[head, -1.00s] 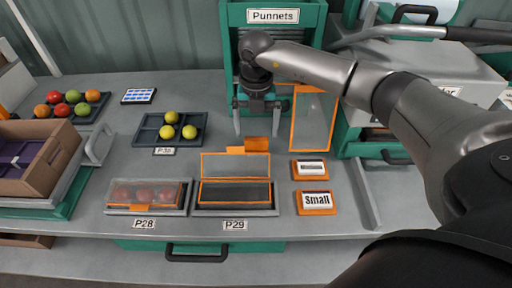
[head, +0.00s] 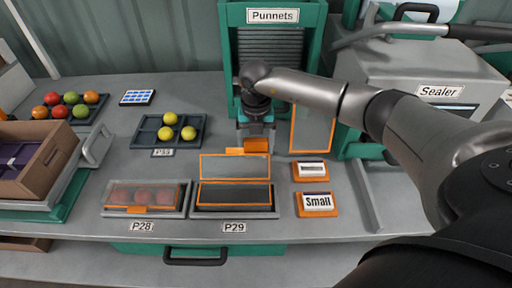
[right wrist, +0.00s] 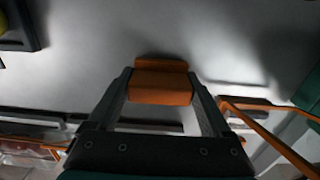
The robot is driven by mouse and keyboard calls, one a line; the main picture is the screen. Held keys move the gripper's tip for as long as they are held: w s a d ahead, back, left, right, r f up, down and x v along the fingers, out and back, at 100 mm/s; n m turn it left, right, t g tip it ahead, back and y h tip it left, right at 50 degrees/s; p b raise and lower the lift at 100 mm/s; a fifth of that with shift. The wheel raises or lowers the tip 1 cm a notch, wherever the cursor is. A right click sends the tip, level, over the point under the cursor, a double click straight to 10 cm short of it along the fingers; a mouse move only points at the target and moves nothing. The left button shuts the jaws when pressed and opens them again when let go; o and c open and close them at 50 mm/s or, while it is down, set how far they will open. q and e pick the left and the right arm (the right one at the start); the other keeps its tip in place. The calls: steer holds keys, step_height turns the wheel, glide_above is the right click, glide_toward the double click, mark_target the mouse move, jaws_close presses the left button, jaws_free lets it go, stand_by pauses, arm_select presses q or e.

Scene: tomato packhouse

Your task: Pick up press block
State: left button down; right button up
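The press block, a small orange block (head: 256,145), is on the grey bench just behind the open-lidded punnet at P29 (head: 234,199). My right gripper (head: 256,138) reaches down over it from behind. In the right wrist view the orange block (right wrist: 161,86) sits between the two dark fingers, which meet its left and right sides with no clear gap. The gripper looks shut on it. Whether the block is lifted off the bench cannot be told. My left gripper is not in view.
A filled, lidded punnet (head: 145,196) stands at P28. A tray of yellow tomatoes (head: 141,134) lies behind it. Orange-based signs (head: 317,204), an orange-framed panel (head: 312,126) and the Sealer (head: 425,70) are to the right. The Punnets dispenser (head: 228,50) is behind the gripper.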

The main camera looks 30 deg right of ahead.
mark_target(256, 140)
steer(key=c, duration=0.9)
steer(key=shift+r, duration=0.15)
step_height(256, 140, up, 20)
steer(key=p, duration=1.7)
